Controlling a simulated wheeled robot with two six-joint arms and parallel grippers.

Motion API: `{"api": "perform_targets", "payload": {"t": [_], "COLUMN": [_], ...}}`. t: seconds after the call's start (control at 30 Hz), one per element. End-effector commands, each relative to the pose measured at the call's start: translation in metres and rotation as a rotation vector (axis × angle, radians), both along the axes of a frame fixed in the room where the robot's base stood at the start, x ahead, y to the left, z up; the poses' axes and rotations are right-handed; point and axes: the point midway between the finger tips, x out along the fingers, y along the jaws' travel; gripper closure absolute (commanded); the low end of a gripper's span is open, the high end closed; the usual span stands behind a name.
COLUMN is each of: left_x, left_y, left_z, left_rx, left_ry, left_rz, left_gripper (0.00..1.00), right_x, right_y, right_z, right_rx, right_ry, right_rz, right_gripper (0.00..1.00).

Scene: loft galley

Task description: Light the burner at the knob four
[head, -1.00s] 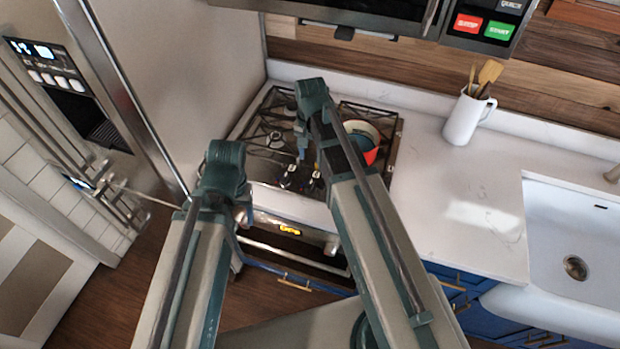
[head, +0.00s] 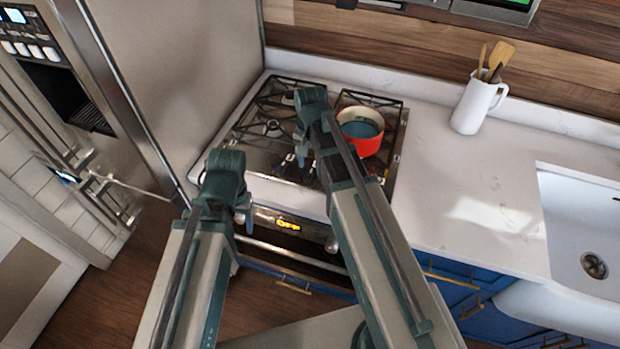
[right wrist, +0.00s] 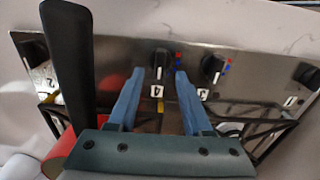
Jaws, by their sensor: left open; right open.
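In the right wrist view, knob four (right wrist: 160,62) is a black knob on the metal cooktop panel, with a white "4" label below it. My right gripper (right wrist: 159,72) is open, with blue fingers either side of the knob; I cannot tell whether they touch it. Knob three (right wrist: 212,68) is just right of the fingers. In the head view, my right gripper (head: 302,152) is over the front of the gas cooktop (head: 260,150), its fingers partly hidden by the arm. My left gripper (head: 242,216) is open in front of the oven, mostly hidden by its wrist.
A red pot (head: 362,142) sits on the right side of the cooktop; its black handle (right wrist: 70,65) looms near my right gripper. Knobs two (right wrist: 34,50) and one (right wrist: 306,75) lie to the sides. A white utensil jug (head: 473,107) stands on the counter right.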

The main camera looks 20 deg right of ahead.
Motion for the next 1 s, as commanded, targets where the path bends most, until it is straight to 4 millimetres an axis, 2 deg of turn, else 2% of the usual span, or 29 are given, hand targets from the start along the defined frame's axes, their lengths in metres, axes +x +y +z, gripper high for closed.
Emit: {"api": "perform_targets", "payload": {"t": [0.03,0.23,0.63,0.67,0.9,0.93,1.0], "left_x": [0.0,0.0,0.0,0.0,0.0,0.0,0.0], "left_y": [0.0,0.0,0.0,0.0,0.0,0.0,0.0], "left_z": [-0.015,-0.037,-0.041,-0.041,-0.041,-0.041,-0.041], "left_rx": [0.0,0.0,0.0,0.0,0.0,0.0,0.0], "left_ry": [0.0,0.0,0.0,0.0,0.0,0.0,0.0], "left_rz": [0.0,0.002,0.002,0.002,0.002,0.002,0.002], "left_gripper": [0.35,0.35,0.35,0.35,0.35,0.35,0.35], "right_x": [0.0,0.0,0.0,0.0,0.0,0.0,0.0], "right_y": [0.0,0.0,0.0,0.0,0.0,0.0,0.0], "right_z": [-0.015,-0.037,-0.041,-0.041,-0.041,-0.041,-0.041], "right_rx": [0.0,0.0,0.0,0.0,0.0,0.0,0.0], "right_ry": [0.0,0.0,0.0,0.0,0.0,0.0,0.0], "right_rz": [0.0,0.0,0.0,0.0,0.0,0.0,0.0], "right_gripper": [0.5,0.5,0.5,0.54,0.97,1.0,1.0]}}
